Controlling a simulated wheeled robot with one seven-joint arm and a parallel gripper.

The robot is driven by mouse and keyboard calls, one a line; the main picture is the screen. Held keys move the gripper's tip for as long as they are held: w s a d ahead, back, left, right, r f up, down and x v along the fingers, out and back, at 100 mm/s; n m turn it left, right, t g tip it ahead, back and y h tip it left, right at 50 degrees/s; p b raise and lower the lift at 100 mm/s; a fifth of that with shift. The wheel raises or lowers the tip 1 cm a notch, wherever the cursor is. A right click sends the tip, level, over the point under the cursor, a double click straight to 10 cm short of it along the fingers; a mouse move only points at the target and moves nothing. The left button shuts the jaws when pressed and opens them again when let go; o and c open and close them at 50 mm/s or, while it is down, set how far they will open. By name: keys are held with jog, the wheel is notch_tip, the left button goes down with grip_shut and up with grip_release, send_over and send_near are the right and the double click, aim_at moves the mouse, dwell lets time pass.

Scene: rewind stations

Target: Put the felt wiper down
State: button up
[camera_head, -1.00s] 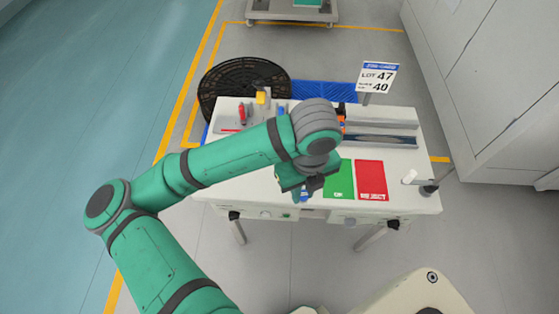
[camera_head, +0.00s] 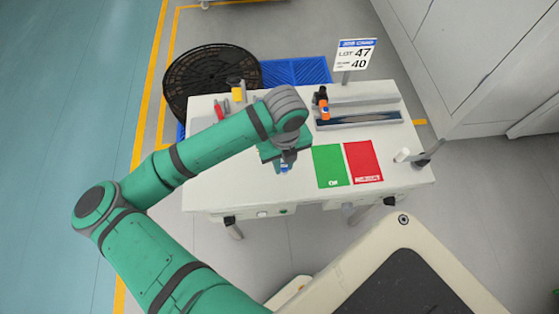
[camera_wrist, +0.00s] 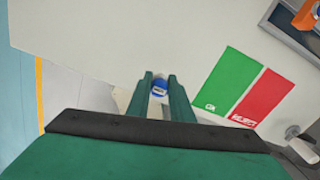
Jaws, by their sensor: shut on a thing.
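My gripper (camera_head: 284,164) is over the front part of the white table (camera_head: 225,178), left of the green OK mat (camera_head: 330,166). It is shut on a small blue piece, which I take to be the felt wiper (camera_wrist: 159,87). In the wrist view the blue, round end with a pale label shows between the two green fingers (camera_wrist: 160,98). Only a little blue of it shows under the gripper in the head view (camera_head: 284,169). The rest of it is hidden, and I cannot tell whether it touches the table.
A red reject mat (camera_head: 363,161) lies right of the green one. Behind are a grey tray-like fixture (camera_head: 350,119), an orange bottle-like item (camera_head: 324,106) and a lot sign (camera_head: 355,55). Red (camera_head: 222,109) and yellow (camera_head: 235,88) items stand at back left. The front-left tabletop is clear.

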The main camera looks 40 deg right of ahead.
aim_at(282, 168)
jog(key=shift+w+d+f, duration=0.1)
jog(key=shift+w+f, duration=0.15)
jog(key=shift+f, duration=0.1)
jog(key=shift+w+d+f, duration=0.1)
jog(key=shift+w+f, duration=0.15)
jog(key=shift+f, duration=0.7)
jog(key=shift+w+f, duration=0.2)
jog(key=shift+f, duration=0.75)
jog(key=shift+s+d+f, duration=0.1)
jog(key=shift+s, duration=0.05)
jog(key=o, duration=0.9)
notch_tip(282, 168, up, 12)
jog(key=shift+r, duration=0.15)
